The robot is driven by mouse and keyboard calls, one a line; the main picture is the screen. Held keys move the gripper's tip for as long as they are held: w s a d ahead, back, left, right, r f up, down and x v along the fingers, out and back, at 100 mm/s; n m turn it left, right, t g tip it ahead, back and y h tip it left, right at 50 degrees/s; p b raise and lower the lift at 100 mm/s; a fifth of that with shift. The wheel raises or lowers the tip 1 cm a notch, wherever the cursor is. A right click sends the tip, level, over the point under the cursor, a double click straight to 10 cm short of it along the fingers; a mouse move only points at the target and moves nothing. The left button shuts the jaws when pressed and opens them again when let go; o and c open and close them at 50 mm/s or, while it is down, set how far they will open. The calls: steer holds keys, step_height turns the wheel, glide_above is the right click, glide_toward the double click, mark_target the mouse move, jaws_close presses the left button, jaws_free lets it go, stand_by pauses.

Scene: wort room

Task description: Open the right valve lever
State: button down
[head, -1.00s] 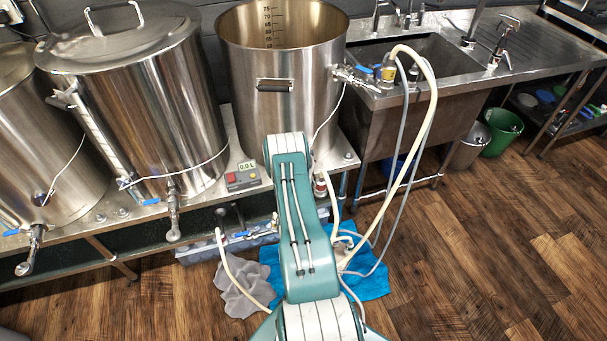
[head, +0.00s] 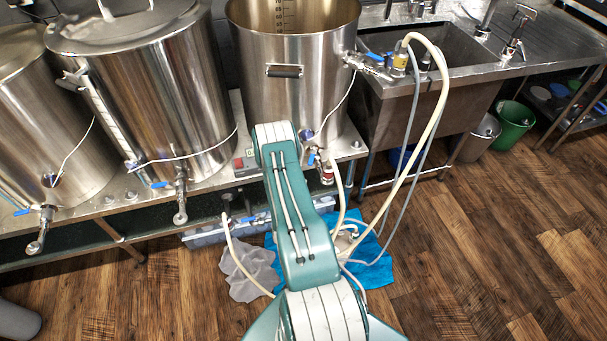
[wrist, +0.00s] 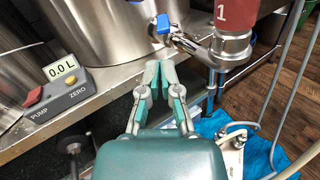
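The right kettle's outlet valve (wrist: 200,45) is at the top of the wrist view, with a blue lever (wrist: 163,24) on its left side. A red coupling (wrist: 235,15) marked 1 is at its right; it also shows in the head view (head: 327,173), beside my arm. My gripper (wrist: 160,66) is below the lever in the wrist view, apart from it in the picture. Its two fingertips are together, with nothing seen between them. In the head view my arm hides the gripper and much of the valve.
The right kettle (head: 296,85) stands on a metal bench beside a sink (head: 430,105). A pump control box (wrist: 72,85) reading 0.0 L sits left of my gripper. Pale hoses (head: 428,150) hang at the right. Blue cloth (head: 372,270) lies on the floor.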

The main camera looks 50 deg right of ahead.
mark_target(313, 156)
steer(key=w+a+m+g+h, duration=0.15)
steer(key=w+m, duration=0.25)
steer(key=m, duration=0.5)
steer(key=w+a+m+g, duration=0.2)
steer(key=w+m+g, duration=0.15)
steer(key=m, duration=0.65)
steer(key=s+d+t, duration=0.1)
steer(key=d, duration=1)
steer(key=shift+s+d, duration=0.35)
